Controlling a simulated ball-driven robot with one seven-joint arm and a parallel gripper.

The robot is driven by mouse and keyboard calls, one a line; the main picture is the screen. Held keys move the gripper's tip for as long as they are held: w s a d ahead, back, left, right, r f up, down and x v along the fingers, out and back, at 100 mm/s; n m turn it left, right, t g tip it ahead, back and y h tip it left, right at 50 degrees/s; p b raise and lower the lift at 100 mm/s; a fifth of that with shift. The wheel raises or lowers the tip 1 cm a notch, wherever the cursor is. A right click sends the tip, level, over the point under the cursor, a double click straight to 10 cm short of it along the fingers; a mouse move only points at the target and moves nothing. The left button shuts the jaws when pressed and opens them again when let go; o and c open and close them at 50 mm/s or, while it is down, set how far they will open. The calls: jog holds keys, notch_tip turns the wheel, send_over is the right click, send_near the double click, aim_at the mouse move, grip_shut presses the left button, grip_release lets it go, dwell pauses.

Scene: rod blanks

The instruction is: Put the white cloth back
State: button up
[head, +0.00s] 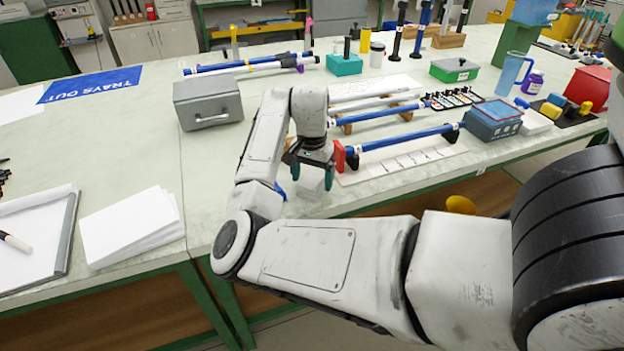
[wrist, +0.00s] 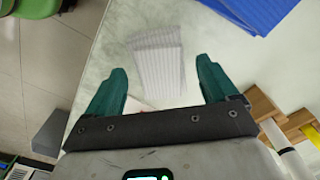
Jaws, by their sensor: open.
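My gripper (head: 311,172) is open, with its two green fingers pointing down over the front part of the bench. In the wrist view the open fingers (wrist: 160,68) stand apart on either side of a white, faintly striped folded cloth (wrist: 155,50). The cloth appears to lie on the pale bench top, and neither finger visibly touches it. In the head view a pale patch of the cloth (head: 312,186) shows under my gripper, partly hidden by the fingers and arm.
A white stack of sheets (head: 130,225) lies at the bench's front left, beside a clipboard (head: 35,240). A grey box (head: 208,103) stands behind my arm. Blue rods with a red end piece (head: 340,157) lie just right of my gripper. The bench's front edge is close.

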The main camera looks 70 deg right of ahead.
aim_at(305, 185)
notch_tip(305, 185, up, 11)
jog(key=shift+p, duration=0.45)
dwell(0.4)
